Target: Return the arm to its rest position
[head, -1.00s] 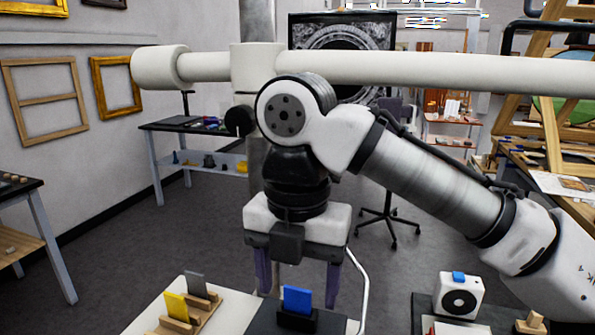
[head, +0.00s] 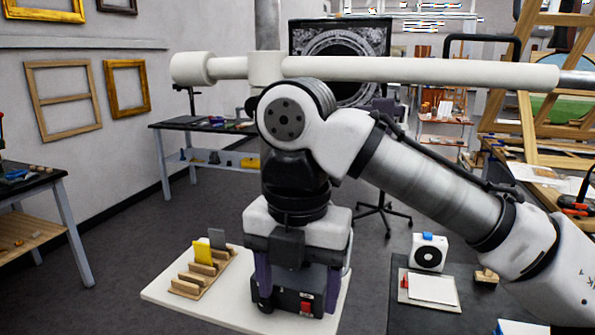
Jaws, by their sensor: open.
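My arm spans the middle and right of the head view. My gripper (head: 298,288) hangs downward at lower centre, with its two purple fingers spread apart. Nothing shows held between them. A dark boxy unit with a red part (head: 306,308) shows between and below the fingers. I cannot tell whether they touch it. The pale tabletop (head: 170,294) lies below and to the left of my gripper.
A wooden slotted rack (head: 188,284) with a yellow card (head: 203,252) and a grey card (head: 217,239) stands left of my gripper. A dark surface at right bears a white fan-faced box (head: 429,253) and a white pad (head: 432,289). Open floor lies beyond.

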